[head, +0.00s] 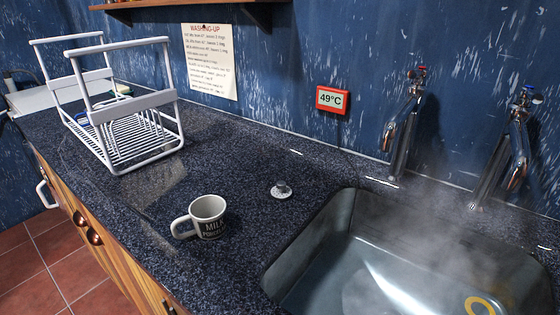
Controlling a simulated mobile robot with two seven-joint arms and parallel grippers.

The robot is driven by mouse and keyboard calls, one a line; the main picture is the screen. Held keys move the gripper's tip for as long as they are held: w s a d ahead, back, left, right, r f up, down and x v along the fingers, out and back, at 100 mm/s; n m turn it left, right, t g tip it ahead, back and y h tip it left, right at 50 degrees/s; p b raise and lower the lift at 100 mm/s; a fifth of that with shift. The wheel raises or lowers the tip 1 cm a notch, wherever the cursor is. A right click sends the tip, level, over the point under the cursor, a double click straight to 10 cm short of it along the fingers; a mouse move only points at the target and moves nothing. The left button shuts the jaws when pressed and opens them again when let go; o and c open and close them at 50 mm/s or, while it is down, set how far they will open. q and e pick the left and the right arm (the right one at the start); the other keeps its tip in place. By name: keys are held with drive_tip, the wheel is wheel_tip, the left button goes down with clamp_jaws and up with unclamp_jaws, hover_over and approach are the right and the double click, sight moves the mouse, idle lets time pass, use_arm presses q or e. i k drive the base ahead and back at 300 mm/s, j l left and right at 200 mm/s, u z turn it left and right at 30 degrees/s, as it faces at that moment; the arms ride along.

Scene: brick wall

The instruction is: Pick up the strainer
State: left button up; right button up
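A small metal sink strainer (281,191) with a knob on top sits upright on the dark speckled counter (250,165), left of the sink. Nothing touches it. The steel sink (300,245) at lower right holds water, and steam rises from it. Neither of my grippers can be made out in the head view.
A white mug (207,212) stands left of the strainer near the counter's front edge. A white dish rack (125,140) stands further left. Two taps (404,120) (518,150) rise behind the sink. A yellow ring (480,304) shows in the sink. Counter around the strainer is clear.

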sight(281, 192)
drive_tip(key=i+j, duration=0.3)
drive_tip(key=i, duration=0.15)
drive_tip(key=i+j+z, duration=0.1)
drive_tip(key=i+j, duration=0.2)
drive_tip(key=i, duration=0.1)
